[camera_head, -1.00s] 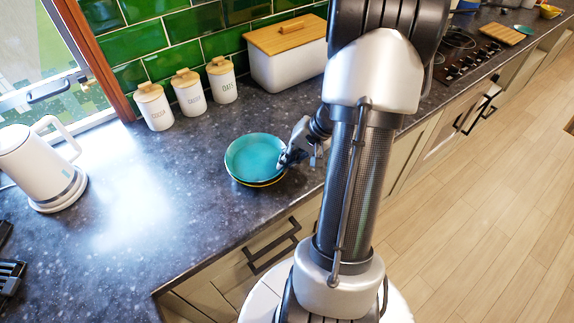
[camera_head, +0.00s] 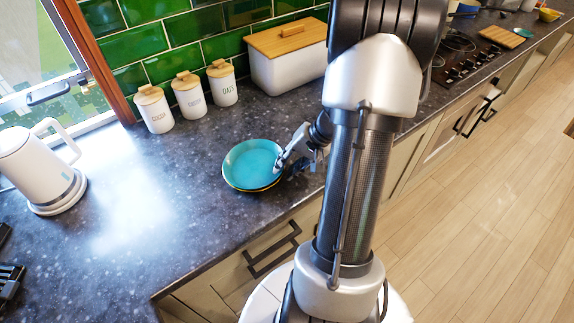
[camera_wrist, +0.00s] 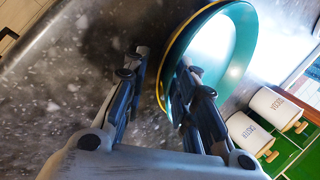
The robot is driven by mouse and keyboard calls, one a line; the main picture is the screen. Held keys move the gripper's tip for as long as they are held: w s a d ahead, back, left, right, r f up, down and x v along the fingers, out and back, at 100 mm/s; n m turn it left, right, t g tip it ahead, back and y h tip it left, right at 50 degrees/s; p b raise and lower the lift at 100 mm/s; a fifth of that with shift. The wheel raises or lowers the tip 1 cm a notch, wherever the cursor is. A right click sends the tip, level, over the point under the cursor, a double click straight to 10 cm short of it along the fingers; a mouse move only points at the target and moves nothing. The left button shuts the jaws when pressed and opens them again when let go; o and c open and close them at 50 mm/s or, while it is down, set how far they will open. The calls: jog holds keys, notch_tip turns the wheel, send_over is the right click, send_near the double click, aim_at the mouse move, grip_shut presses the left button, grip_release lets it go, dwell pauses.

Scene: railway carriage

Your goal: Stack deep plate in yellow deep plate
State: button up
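The teal deep plate (camera_head: 252,163) sits on the yellow deep plate (camera_head: 253,190) on the dark counter. Only a thin yellow rim shows below the teal one, at its front edge. In the wrist view the teal plate (camera_wrist: 238,62) is at upper right, with the yellow rim (camera_wrist: 161,88) along its left side. My gripper (camera_head: 287,166) is at the right edge of the plates. In the wrist view my gripper (camera_wrist: 159,66) has its fingers spread with a gap between them. The right finger overlaps the plates' rim in the picture; I cannot tell whether it touches.
A white kettle (camera_head: 40,165) stands at left. Several white canisters (camera_head: 188,94) and a white bin with a wooden lid (camera_head: 288,60) stand along the green tiled wall. The counter's front edge runs close to the plates.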

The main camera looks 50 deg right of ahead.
jog(key=p+v, duration=0.3)
jog(key=v, duration=0.8)
jog(key=shift+s+d+r, duration=0.15)
jog(key=shift+d+r, duration=0.05)
jog(key=shift+r, duration=0.1)
